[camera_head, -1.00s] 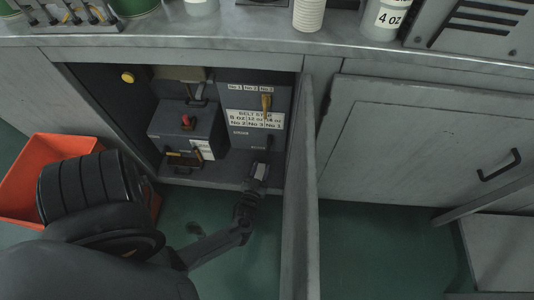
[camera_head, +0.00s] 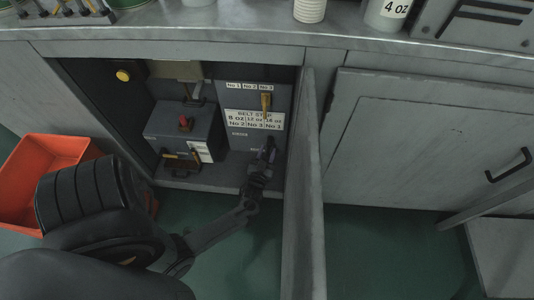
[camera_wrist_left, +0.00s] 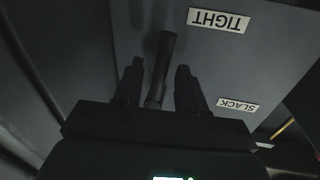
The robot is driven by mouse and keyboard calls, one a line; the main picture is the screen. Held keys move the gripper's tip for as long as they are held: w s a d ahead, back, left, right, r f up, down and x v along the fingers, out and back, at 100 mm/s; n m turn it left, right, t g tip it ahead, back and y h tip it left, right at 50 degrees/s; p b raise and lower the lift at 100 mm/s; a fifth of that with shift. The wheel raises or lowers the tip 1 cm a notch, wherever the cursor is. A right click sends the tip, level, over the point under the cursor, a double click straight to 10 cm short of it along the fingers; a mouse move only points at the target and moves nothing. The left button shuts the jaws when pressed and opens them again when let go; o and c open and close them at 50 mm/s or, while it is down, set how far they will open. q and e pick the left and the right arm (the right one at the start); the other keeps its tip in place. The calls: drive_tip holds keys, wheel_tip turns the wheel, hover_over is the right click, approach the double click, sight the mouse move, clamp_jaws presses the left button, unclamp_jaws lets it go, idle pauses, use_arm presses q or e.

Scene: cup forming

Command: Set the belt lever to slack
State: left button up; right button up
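The belt lever (camera_wrist_left: 163,62) is a dark rod in the left wrist view, with a TIGHT label (camera_wrist_left: 218,20) and a SLACK label (camera_wrist_left: 237,105) on the grey panel to its right, both upside down there. My left gripper (camera_wrist_left: 158,76) has its fingers apart, one on each side of the lever, with a visible gap on both sides. In the head view my left gripper (camera_head: 268,148) is inside the open cabinet, in front of the lower part of the grey belt stop panel (camera_head: 240,120), and mostly hides the lever. My right gripper is not in view.
The open cabinet door (camera_head: 305,190) stands just right of my left arm. A grey box with a red knob (camera_head: 185,122) is left of the panel. A yellow-handled lever (camera_head: 266,102) is above my gripper. An orange bin (camera_head: 35,180) stands on the floor at left.

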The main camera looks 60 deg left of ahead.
use_arm(q)
clamp_jaws()
